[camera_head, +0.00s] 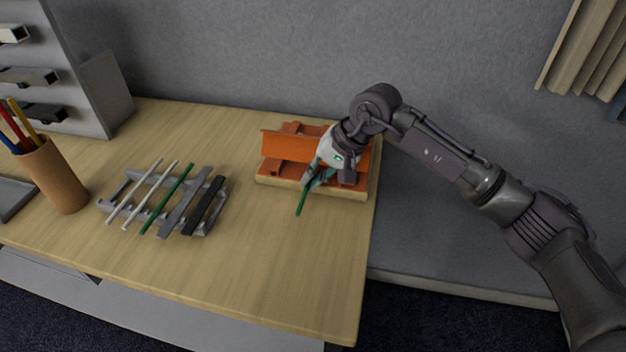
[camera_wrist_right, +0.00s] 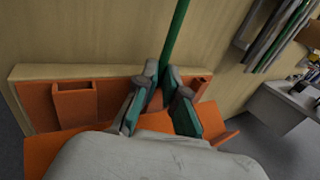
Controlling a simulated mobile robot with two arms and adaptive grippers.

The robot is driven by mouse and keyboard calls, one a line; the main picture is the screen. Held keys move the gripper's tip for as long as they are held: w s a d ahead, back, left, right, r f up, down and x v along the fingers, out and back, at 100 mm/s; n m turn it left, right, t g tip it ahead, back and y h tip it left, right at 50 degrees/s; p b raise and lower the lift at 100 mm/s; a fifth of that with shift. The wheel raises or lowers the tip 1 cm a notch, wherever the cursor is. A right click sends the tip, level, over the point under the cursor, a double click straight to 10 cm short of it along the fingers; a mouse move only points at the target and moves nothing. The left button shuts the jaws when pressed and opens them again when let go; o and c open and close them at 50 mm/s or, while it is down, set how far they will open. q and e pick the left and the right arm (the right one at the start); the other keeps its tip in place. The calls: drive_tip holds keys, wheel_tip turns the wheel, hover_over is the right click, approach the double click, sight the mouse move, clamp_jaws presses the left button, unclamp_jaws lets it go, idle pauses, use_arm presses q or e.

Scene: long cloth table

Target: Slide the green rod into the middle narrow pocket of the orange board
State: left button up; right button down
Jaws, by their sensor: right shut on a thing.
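The orange board (camera_head: 288,147) stands on a pale wooden base at the right end of the table. My right gripper (camera_head: 318,178) is at the front of the board and is shut on a green rod (camera_head: 302,200). The rod sticks out toward the table's front, beyond the base. In the wrist view the rod (camera_wrist_right: 177,38) runs up and away from between the fingertips (camera_wrist_right: 163,88). Orange pockets of the board (camera_wrist_right: 75,102) show on either side of the fingers. The gripper hides the middle of the board, so I cannot tell whether the rod touches a pocket.
A grey rack (camera_head: 196,229) left of the board carries several rods and bars, including another green rod (camera_head: 167,200). A pencil cup (camera_head: 55,178) and a grey shelf unit (camera_head: 85,75) stand at the left. Bare table (camera_head: 270,265) lies in front.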

sight(303, 202)
drive_tip(key=shift+s+a+b, duration=0.15)
drive_tip(key=shift+s+a, duration=0.15)
drive_tip(key=shift+s, duration=0.55)
drive_tip(key=shift+s+a+b, duration=0.15)
drive_tip(key=shift+s+a, duration=0.1)
drive_tip(key=shift+s, duration=0.6)
drive_tip(key=shift+s+a+b, duration=0.15)
drive_tip(key=shift+s+a, duration=0.15)
drive_tip(key=shift+s, duration=0.55)
drive_tip(key=shift+s+a+b, duration=0.25)
drive_tip(key=shift+s, duration=0.6)
drive_tip(key=shift+s+a+b, duration=0.25)
drive_tip(key=shift+s+a, duration=0.05)
drive_tip(key=shift+s, duration=0.55)
drive_tip(key=shift+s+a+b, duration=0.25)
drive_tip(key=shift+s, duration=0.6)
drive_tip(key=shift+b, duration=0.55)
drive_tip(key=shift+b, duration=0.5)
